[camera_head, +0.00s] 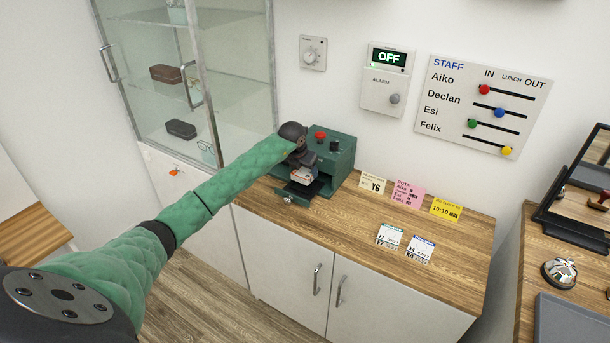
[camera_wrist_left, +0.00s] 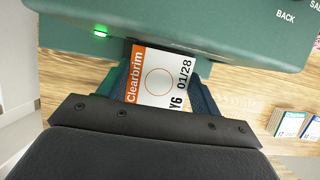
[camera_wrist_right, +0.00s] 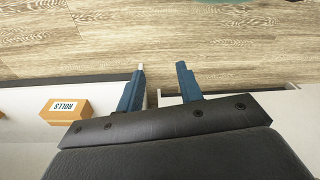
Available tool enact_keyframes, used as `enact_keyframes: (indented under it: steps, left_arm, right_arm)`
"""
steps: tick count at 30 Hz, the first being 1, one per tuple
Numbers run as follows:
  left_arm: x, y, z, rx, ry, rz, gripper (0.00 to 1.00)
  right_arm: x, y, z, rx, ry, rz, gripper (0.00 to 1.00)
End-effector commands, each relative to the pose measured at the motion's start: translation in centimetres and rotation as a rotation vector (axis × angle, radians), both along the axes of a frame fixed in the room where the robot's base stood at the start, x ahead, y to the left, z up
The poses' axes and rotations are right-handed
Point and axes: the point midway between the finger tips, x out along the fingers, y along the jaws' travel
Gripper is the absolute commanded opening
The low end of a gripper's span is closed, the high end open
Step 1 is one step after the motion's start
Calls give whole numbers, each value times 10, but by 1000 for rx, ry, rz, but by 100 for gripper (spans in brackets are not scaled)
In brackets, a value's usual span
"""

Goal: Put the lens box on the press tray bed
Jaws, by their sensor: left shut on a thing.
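The lens box (camera_head: 302,175) is small, white and orange. In the left wrist view the box (camera_wrist_left: 158,80) reads Clearbrim, Y6 and 01/28. My left gripper (camera_head: 301,164) is shut on it, with a blue finger on each side. The green press (camera_head: 340,152) has a red button and a dark knob on top. Its dark tray bed (camera_head: 292,191) sticks out in front, partly hidden by the box and my gripper. The box is at the press front over the tray; I cannot tell if they touch. My right gripper (camera_wrist_right: 162,66) is open and empty, away from the press.
Two similar boxes (camera_head: 389,236) (camera_head: 420,248) lie on the wooden counter (camera_head: 455,225). Note cards (camera_head: 372,184) stand along the wall. A glass cabinet (camera_head: 185,70) is at left; a bell (camera_head: 559,272) is at right.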

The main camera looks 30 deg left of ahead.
Motion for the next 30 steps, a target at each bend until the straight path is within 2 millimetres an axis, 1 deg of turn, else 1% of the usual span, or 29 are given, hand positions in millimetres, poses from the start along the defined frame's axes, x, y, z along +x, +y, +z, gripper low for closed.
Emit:
enact_keyframes:
  steps: [4, 8, 12, 15, 20, 29, 30]
  left_arm:
    - [0, 0, -11, -1, 1, 1, 42]
    - [-1, -1, -29, -1, 2, 1, 42]
    - [2, -1, -33, -1, 1, 0, 42]
    - [4, -1, -36, -1, 0, 0, 42]
    - [4, 0, -38, 0, -1, -1, 42]
    - [4, 0, -40, 0, 0, -1, 42]
    - [4, 0, -40, 0, 0, -1, 69]
  right_arm:
    - [-4, -4, -15, -6, -4, 2, 36]
    - [-7, -10, -34, -12, -17, 6, 36]
    - [-11, -14, -52, -17, -28, 8, 36]
    - [-13, -16, -58, -18, -32, 10, 36]
    - [-13, -17, -61, -19, -35, 10, 36]
    - [-12, -16, -59, -18, -32, 9, 36]
    - [-12, -16, -57, -17, -31, 9, 36]
